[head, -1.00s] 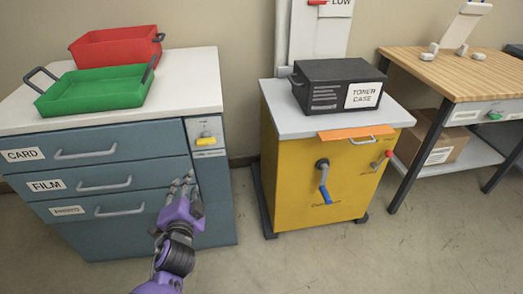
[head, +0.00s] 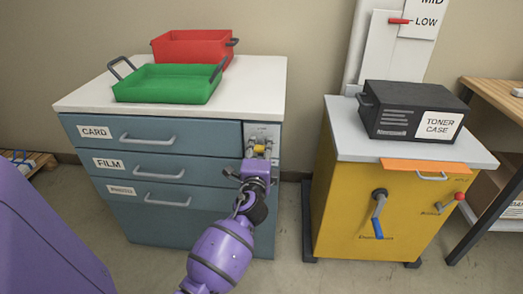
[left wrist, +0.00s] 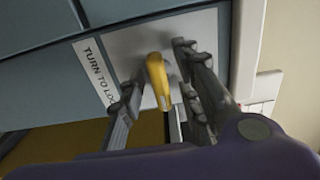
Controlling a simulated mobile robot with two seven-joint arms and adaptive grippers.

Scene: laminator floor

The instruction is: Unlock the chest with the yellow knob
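The chest (head: 190,222) is a blue-grey cabinet with a white top and three drawers labelled CARD, FILM and a third hard to read. Its yellow knob (head: 259,149) sits on a light plate at the upper right of its front. In the left wrist view the knob (left wrist: 157,82) stands out from the plate beside a "TURN TO LO…" label. My left gripper (head: 259,155) is at the knob. In the left wrist view its fingers (left wrist: 156,72) are open, one on each side of the knob, with gaps visible. My right gripper is not in view.
A green tray (head: 165,92) and a red tray (head: 190,48) stand on the chest top. To the right is a yellow cabinet (head: 340,190) with a crank (head: 378,210) and a black toner case (head: 400,108) on it. A floor gap separates the two cabinets.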

